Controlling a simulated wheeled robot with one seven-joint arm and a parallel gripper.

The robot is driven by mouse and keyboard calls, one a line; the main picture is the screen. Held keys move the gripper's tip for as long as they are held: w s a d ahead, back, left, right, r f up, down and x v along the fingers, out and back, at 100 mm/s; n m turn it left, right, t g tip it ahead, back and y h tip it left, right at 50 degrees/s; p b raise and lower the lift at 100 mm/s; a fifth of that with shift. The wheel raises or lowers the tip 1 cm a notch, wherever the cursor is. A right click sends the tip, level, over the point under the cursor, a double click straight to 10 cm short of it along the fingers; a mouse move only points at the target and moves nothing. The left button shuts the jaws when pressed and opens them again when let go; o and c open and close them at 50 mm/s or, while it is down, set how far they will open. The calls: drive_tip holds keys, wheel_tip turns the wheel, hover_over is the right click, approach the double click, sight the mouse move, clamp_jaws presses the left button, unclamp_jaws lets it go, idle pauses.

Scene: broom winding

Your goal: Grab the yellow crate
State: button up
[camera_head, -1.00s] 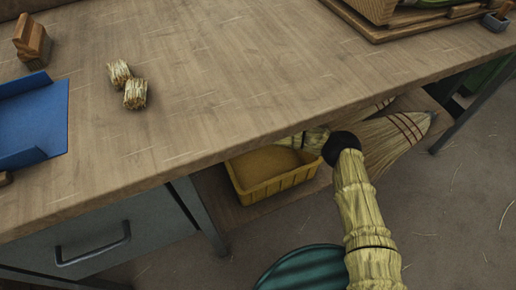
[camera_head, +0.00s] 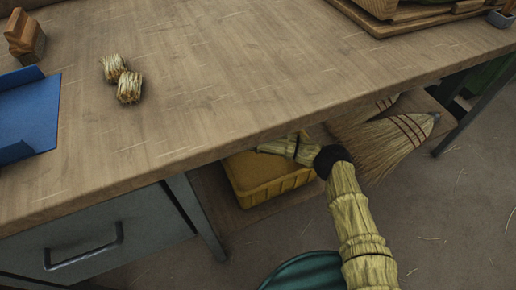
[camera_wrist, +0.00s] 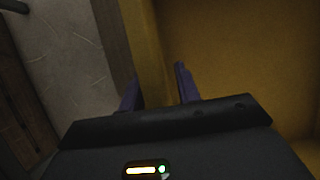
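The yellow crate (camera_head: 283,185) sits on the low shelf under the workbench, its back part hidden by the tabletop. In the head view my arm reaches in under the bench edge over the crate's right side, and my fingers cannot be made out there. In the wrist view my gripper (camera_wrist: 157,75) is open, with its two dark purple fingers on either side of the crate's wall (camera_wrist: 148,35). The right finger is on the inner side and the left finger on the outer side. A gap shows between the wall and the right finger.
The workbench top (camera_head: 230,85) overhangs the crate closely. A grey drawer unit (camera_head: 110,240) and a metal leg (camera_head: 196,212) stand left of it. A straw broom head (camera_head: 385,145) lies to the right on the shelf. The floor (camera_head: 450,220) at right is free.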

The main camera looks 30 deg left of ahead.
idle(0.3)
clamp_jaws()
drive_tip(key=shift+r, duration=0.1)
idle(1.2)
